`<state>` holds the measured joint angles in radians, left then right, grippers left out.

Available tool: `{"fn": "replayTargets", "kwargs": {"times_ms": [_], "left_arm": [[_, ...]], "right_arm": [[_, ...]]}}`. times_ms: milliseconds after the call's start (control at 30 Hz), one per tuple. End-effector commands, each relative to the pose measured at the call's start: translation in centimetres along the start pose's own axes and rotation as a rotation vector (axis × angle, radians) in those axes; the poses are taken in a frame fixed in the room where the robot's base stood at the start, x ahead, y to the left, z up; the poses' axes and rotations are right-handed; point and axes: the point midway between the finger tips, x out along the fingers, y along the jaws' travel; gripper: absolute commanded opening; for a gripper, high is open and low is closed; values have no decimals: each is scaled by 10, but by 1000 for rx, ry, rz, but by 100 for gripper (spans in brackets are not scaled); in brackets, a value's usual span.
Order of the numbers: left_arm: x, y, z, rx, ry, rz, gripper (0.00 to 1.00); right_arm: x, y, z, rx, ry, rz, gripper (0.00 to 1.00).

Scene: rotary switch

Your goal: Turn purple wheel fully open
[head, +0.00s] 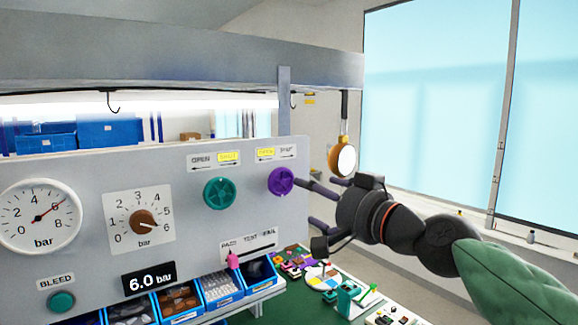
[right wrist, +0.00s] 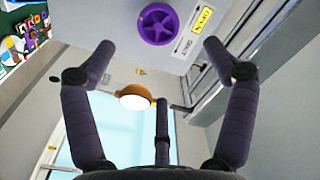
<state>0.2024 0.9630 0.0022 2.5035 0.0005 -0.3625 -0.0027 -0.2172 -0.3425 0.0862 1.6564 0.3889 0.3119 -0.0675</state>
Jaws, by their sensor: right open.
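The purple wheel (head: 281,181) is mounted near the right end of the grey panel. It also shows at the top of the right wrist view (right wrist: 158,23). The label above it (head: 276,153) reads OPEN and SHUT, with OPEN on yellow. My right gripper (head: 306,202) is open and empty, in front of the panel. One finger appears close to the wheel in the head view; I cannot tell if it touches. In the right wrist view the wheel lies beyond and between the spread fingertips (right wrist: 158,47). My left gripper is out of view.
A green wheel (head: 219,193) sits left of the purple one, its label showing SHUT on yellow. Blue bins (head: 222,289) and small parts lie below.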

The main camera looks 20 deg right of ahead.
Motion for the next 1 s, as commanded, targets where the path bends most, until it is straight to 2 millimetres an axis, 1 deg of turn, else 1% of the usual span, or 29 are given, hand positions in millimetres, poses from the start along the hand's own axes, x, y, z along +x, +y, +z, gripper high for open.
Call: {"fn": "replayTargets", "kwargs": {"times_ms": [33, 167, 233, 367, 600, 700, 900, 1000], "left_arm": [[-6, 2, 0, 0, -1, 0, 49], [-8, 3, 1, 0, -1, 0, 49], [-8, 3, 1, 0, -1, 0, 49], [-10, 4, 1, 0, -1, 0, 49], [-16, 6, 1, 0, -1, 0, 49], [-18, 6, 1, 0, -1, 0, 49], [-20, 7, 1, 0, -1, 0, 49], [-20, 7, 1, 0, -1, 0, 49]], "right_arm": [[0, -1, -3, 30, 1, 4, 85], [4, 1, 0, 62, 2, 6, 85], [11, 2, 0, 63, 2, 6, 85], [30, 2, 2, 62, -1, 6, 85], [73, 2, 1, 61, 0, 6, 85], [87, 2, 0, 59, 2, 5, 85], [105, 2, 0, 59, 2, 5, 85], [108, 2, 0, 58, 3, 5, 85]]}}
